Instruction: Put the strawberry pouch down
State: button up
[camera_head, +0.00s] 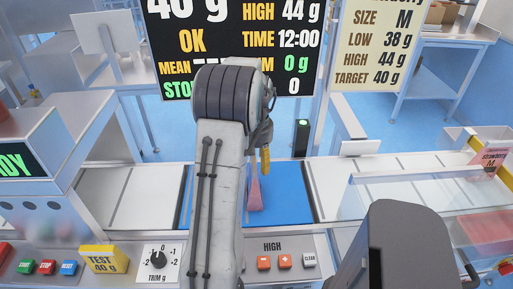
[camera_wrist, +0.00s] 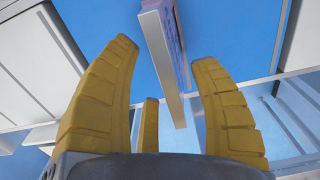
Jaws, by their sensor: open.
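The strawberry pouch (camera_head: 254,192) is a thin pink shape on the blue weighing pad (camera_head: 289,190); my arm hides part of it in the head view. In the wrist view the pouch (camera_wrist: 172,45) shows edge-on as a pale strip with a pinkish-purple side. My gripper (camera_head: 265,158) is just above the pouch in the head view. Its yellow fingers are spread in the wrist view (camera_wrist: 163,58), with the pouch in line with the gap between them. Contact with the fingers cannot be made out.
White conveyor sections (camera_head: 135,195) lie on both sides of the blue pad. A large display (camera_head: 245,40) stands behind, reading OK. A button panel (camera_head: 285,260) runs along the front. A clear-walled bin with a strawberry M label (camera_head: 491,160) is at the right.

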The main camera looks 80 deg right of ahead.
notch_tip(320, 180, up, 6)
jog(key=shift+f+b, duration=0.15)
jog(key=shift+b, duration=0.85)
jog(key=shift+w+a, duration=0.2)
jog(key=shift+w, duration=0.15)
jog(key=w+a+r+n+t+h, duration=0.1)
jog(key=w+a+r+n, duration=0.15)
jog(key=w+a, duration=0.6)
jog(key=w+a+r+n, duration=0.2)
jog(key=w+a+n, duration=0.2)
jog(key=w+a, duration=0.5)
jog(key=s+a+f+n+t, duration=0.1)
jog(key=a+n, duration=0.1)
jog(key=a, duration=0.6)
jog(key=s+a+n, duration=0.2)
jog(key=a+n, duration=0.1)
jog(key=a, duration=0.6)
jog(key=s+a+f+n+t+y, duration=0.1)
jog(key=s+a+n, duration=0.1)
jog(key=a, duration=0.6)
jog(key=shift+a+f+n+t, duration=0.3)
jog(key=shift+a+f+n, duration=0.05)
jog(key=shift+a+n, duration=0.1)
jog(key=shift+d, duration=0.2)
